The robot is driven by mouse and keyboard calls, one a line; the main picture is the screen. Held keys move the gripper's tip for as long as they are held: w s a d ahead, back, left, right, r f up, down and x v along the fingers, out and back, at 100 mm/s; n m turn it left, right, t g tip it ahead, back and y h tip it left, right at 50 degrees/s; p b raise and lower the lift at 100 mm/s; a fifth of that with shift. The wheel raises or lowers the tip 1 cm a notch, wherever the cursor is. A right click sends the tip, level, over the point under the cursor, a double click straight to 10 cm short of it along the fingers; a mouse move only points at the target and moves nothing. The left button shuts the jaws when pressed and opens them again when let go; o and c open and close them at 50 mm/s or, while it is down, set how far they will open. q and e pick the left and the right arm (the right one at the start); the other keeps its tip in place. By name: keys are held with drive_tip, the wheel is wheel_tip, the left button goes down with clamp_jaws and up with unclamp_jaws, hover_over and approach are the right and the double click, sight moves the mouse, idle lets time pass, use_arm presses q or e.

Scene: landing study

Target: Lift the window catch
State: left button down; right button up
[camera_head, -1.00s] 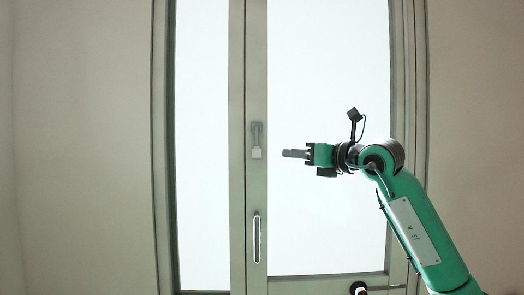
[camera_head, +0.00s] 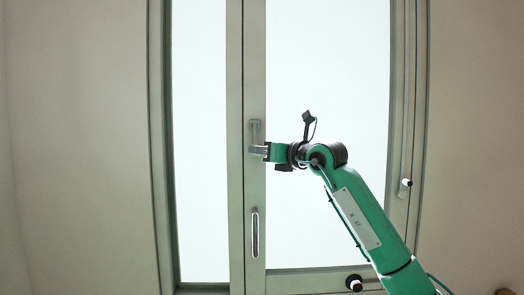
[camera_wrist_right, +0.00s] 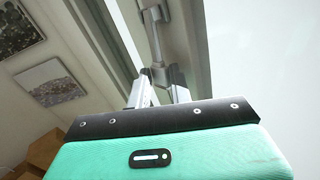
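The window catch (camera_head: 256,128) is a small grey lever on a plate on the window's middle upright. In the right wrist view the catch (camera_wrist_right: 153,30) hangs down from its plate, its lower end between my fingers. My right gripper (camera_head: 258,151) is at the lower end of the catch, coming from the right. In the right wrist view the fingers of my right gripper (camera_wrist_right: 160,84) stand apart, one on each side of the catch's lower end. I cannot tell whether they touch it. My left gripper is not in view.
A long recessed pull (camera_head: 255,234) sits below the catch on the same upright. Dark knobs show on the frame at the right (camera_head: 406,182) and at the bottom (camera_head: 355,283). In the wrist view, framed pictures (camera_wrist_right: 50,82) hang on a wall at the left.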

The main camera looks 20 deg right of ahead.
clamp_jaws()
drive_tip(key=shift+r, duration=0.1)
drive_tip(key=s+r+m+g+p, duration=0.2)
drive_tip(key=g+p, duration=0.3)
drive_tip(key=p, duration=0.3)
drive_tip(key=s+a+r+m+g+p, duration=0.1)
drive_tip(key=r+m+g+p, duration=0.4)
drive_tip(key=p, duration=0.3)
drive_tip(key=shift+s+r+m+g+h+p, duration=0.15)
drive_tip(key=shift+s+m+g+h+p, duration=0.15)
drive_tip(key=shift+s+g+h+p, duration=0.1)
drive_tip(key=shift+o, duration=1.1)
unclamp_jaws()
